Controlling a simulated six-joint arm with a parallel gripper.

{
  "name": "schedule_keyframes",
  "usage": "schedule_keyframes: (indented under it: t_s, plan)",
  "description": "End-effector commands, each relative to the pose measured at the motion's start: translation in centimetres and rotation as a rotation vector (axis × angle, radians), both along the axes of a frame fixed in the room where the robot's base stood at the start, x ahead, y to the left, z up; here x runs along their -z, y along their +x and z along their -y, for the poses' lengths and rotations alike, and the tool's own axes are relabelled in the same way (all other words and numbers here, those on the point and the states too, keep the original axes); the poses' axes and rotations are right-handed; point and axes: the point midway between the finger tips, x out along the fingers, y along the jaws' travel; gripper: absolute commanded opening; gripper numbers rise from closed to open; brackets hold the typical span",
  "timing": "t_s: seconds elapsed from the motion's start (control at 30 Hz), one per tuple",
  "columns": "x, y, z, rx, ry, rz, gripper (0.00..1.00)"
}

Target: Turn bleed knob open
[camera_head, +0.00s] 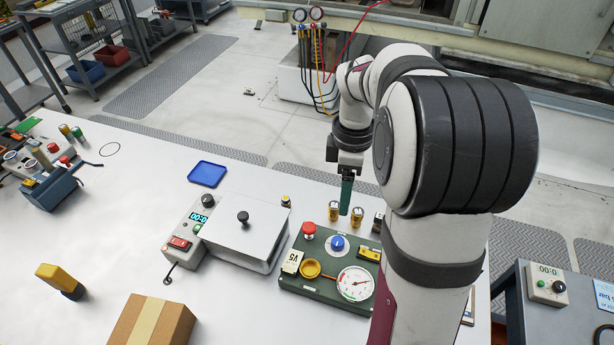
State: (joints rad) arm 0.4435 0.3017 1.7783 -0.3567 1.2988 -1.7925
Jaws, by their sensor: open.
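A dark green panel (300,285) lies on the white table. It carries a blue knob (338,243), a red knob (308,230), a round yellow part (311,268), a white dial gauge (356,283) and a small white tag (292,262) marked V5. No readable label shows which part is the bleed knob. My gripper (345,211) points down with green fingers, above and behind the panel near the small brass cylinders. It is open and apart from the blue knob. The gap between its fingers is hard to see from this angle.
Brass cylinders (333,211) stand behind the panel. Left of it is a grey-lidded box (240,232) with a black knob and digital display. A blue tray (207,173), a cardboard box (152,322) and a yellow-handled object (60,280) lie farther left. My arm covers the table's right side.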

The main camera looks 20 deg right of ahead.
Motion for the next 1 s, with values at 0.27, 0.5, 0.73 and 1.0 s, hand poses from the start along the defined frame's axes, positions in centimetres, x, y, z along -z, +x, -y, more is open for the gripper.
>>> schedule_keyframes:
  t_s: [0.27,0.5,0.73,1.0]
  plan:
    - [6.0,-0.4,-0.3,0.001,0.004,-0.007,0.69]
    - [12.6,-0.6,-0.5,0.002,0.003,-0.004,0.69]
    - [15.3,-0.6,-0.5,0.002,0.000,-0.001,0.69]
    - [15.7,-0.6,-0.5,0.003,0.000,-0.001,0.69]
